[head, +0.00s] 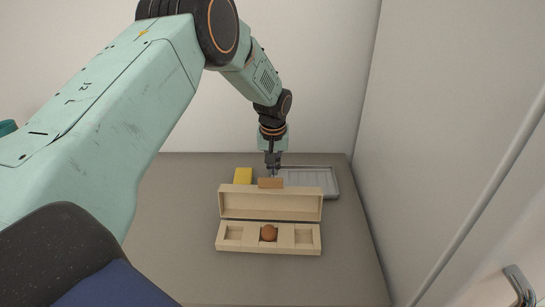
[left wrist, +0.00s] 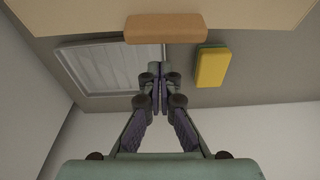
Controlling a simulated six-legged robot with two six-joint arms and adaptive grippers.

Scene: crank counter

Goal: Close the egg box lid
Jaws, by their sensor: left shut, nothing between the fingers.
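The pale wooden egg box (head: 227,248) stands on the counter with its lid (head: 270,206) open, raised upright at the back. A brown egg (head: 268,233) sits in the middle compartment; the compartments on either side look empty. A brown tab (head: 271,183) sticks up at the lid's top edge, and it also shows in the left wrist view (left wrist: 166,28). My left gripper (head: 272,168) is shut and empty just behind the tab. In the left wrist view its fingertips (left wrist: 160,66) point toward the tab, with a small apparent gap. My right gripper is not in view.
A grey ribbed tray (head: 329,181) lies behind the box to the right. A yellow and green sponge (head: 243,175) lies behind it to the left. The grey counter (head: 184,200) is clear left of the box. A white wall panel with a handle stands at right.

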